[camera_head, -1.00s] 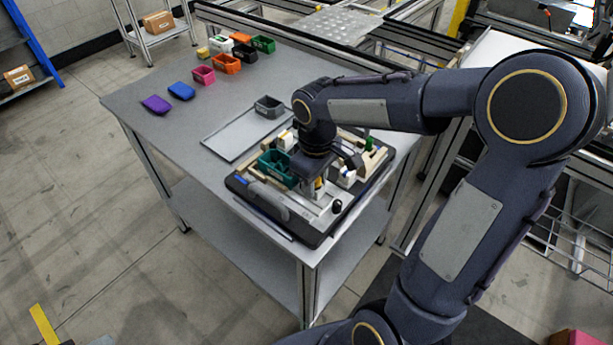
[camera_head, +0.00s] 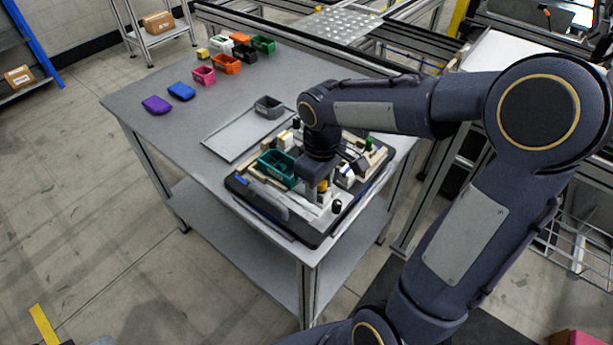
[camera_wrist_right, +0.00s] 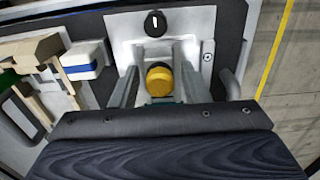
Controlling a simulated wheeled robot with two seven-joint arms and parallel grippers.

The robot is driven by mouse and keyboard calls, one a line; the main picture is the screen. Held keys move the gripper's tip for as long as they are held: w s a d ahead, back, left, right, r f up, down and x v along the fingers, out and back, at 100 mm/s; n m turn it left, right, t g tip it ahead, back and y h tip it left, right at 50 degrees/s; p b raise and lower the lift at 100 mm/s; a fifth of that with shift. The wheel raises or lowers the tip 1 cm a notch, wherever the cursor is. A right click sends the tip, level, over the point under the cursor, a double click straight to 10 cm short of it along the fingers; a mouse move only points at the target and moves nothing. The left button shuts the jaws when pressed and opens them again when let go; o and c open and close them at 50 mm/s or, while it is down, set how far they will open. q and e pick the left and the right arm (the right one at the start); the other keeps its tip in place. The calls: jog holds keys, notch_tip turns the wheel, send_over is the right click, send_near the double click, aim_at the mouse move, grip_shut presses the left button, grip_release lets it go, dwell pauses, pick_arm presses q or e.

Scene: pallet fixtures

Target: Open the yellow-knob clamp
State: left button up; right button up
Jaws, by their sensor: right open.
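The yellow knob (camera_head: 322,186) sits on the light metal part of the fixture pallet (camera_head: 313,238), under my right gripper (camera_head: 316,196). In the right wrist view the yellow knob (camera_wrist_right: 159,80) shows as a round cap between the two fingers of my right gripper (camera_wrist_right: 160,72). The fingers are open, one on each side of it; I cannot tell whether either touches it. The clamp's lower parts are hidden behind the gripper. My left gripper is not in view.
A teal bin (camera_head: 277,166) stands on the pallet beside the gripper. A black knob (camera_head: 336,207) is near the front, and a green-topped part (camera_head: 368,144) behind. A grey tray (camera_head: 232,137) lies on the table. Several coloured bins stand at the back left.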

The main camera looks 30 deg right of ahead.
jog(key=shift+r+p, duration=3.5)
jog(key=shift+r, duration=0.55)
jog(key=s+a+r+m+t+y, duration=0.1)
jog(key=s+a+m+t+y, duration=0.1)
jog(key=s, duration=0.5)
jog(key=s+a+r+m+t+y, duration=0.1)
jog(key=s+a+r+m+t, duration=0.1)
jog(key=s, duration=0.5)
jog(key=shift+s+a+r+m+t+y, duration=0.35)
jog(key=shift+a+m+t, duration=0.35)
jog(key=shift+m, duration=0.4)
jog(key=shift+w+d, duration=0.1)
